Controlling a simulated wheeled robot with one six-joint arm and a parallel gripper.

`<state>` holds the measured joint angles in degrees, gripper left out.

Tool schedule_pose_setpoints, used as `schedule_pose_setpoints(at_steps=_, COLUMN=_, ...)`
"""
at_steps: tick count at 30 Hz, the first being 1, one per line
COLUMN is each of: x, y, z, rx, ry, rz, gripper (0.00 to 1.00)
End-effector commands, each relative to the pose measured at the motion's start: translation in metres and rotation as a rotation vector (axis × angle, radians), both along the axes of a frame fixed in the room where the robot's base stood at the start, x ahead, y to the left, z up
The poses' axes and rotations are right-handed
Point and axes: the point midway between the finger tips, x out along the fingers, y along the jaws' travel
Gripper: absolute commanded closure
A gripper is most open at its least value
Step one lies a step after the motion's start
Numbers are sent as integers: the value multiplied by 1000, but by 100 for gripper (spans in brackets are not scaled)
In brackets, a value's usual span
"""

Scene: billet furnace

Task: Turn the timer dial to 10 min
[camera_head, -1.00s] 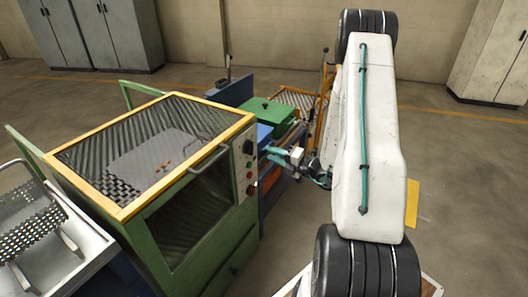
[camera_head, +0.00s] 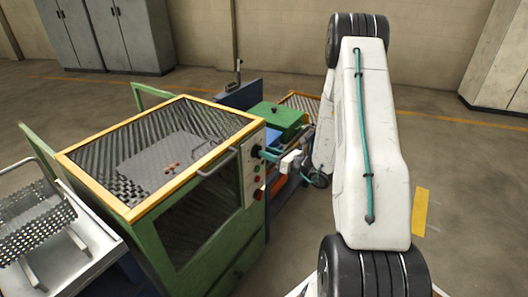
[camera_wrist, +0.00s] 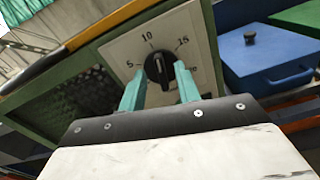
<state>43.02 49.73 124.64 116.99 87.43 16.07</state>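The timer dial (camera_wrist: 158,68) is a black round knob with a light pointer line on a pale panel (camera_wrist: 120,50). The marks 5, 10 and 15 show around it, and another at the right is partly hidden by a finger. The pointer line stands near the 10 mark. My gripper (camera_wrist: 158,82) has its two teal fingers apart, one on each side of the knob's lower part. I cannot tell whether they touch it.
The green furnace (camera_head: 222,228) has an orange-framed mesh top (camera_head: 95,150) and a front handle (camera_head: 217,163). A blue lidded box (camera_wrist: 265,60) is right of the panel. A metal tray (camera_head: 80,255) stands at the left.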

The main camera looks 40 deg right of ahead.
Motion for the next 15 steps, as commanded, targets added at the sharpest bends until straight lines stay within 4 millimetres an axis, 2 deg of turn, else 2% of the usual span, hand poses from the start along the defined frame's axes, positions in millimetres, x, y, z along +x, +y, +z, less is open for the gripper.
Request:
schedule_pose_setpoints(at_steps=6, x=20, y=8, z=0, rx=1, ry=0, rz=1, gripper=67)
schedule_pose_setpoints(at_steps=15, x=23, y=8, z=0, rx=2, ry=1, rz=-1, gripper=67)
